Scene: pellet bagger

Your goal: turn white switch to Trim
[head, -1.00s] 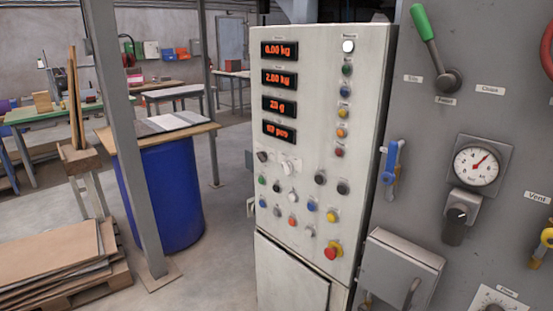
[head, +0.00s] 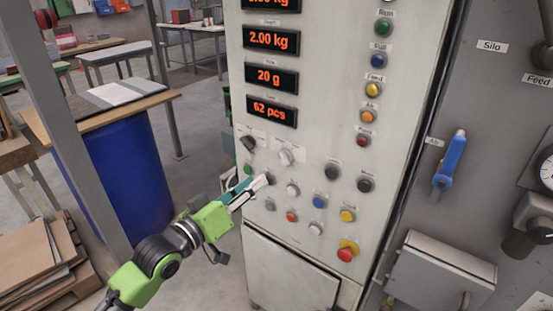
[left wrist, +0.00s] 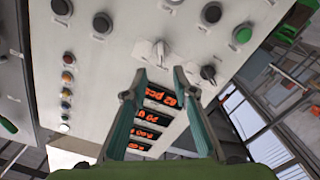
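The white switch (head: 286,156) is a rotary knob on the pale control panel (head: 315,95), below the red number displays. Its label is too small to read. It also shows in the left wrist view (left wrist: 160,53), upside down, just beyond the fingertips and roughly between them. My left gripper (head: 262,183) is in front of the panel, below and left of the white switch in the head view. In the left wrist view its two fingers (left wrist: 160,87) are apart with nothing between them. My right gripper is not in view.
A black switch (head: 248,143) sits just left of the white one. Several push buttons and a red emergency stop (head: 347,251) are below. A blue-handled valve (head: 450,160) is on the grey wall at right. A blue drum (head: 115,180) stands at left.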

